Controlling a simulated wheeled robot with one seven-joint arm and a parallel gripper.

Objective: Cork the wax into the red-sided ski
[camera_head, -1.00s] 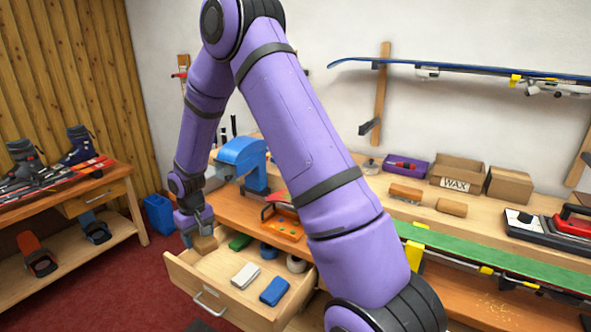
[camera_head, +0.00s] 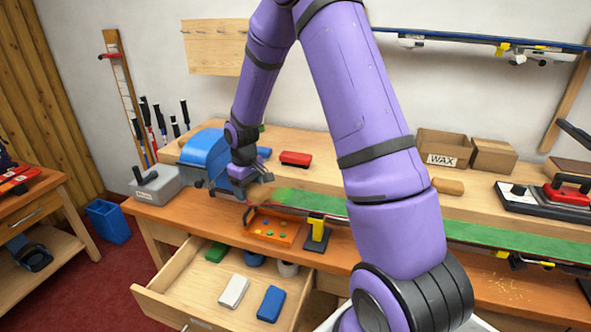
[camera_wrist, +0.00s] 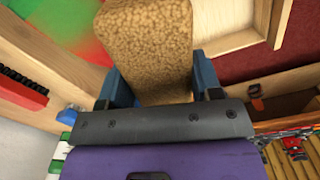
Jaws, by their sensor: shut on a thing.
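My gripper (camera_head: 248,180) is shut on a tan, speckled cork block (camera_wrist: 147,45), with one blue finger on each side of it in the wrist view (camera_wrist: 160,85). It holds the block near the left end of the ski on the bench. That ski (camera_head: 480,240) has a green face turned up, with reddish colour near its left end; my arm hides part of its length. In the wrist view a red and green surface (camera_wrist: 65,25) lies beside the cork. I cannot tell whether the cork touches the ski.
The open drawer (camera_head: 160,285) below holds green, white and blue blocks. An orange tray (camera_head: 272,228) and a yellow-topped clamp (camera_head: 317,233) stand in front of the ski. A blue machine (camera_head: 205,155) is at the left. A wax box (camera_head: 443,149) stands behind.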

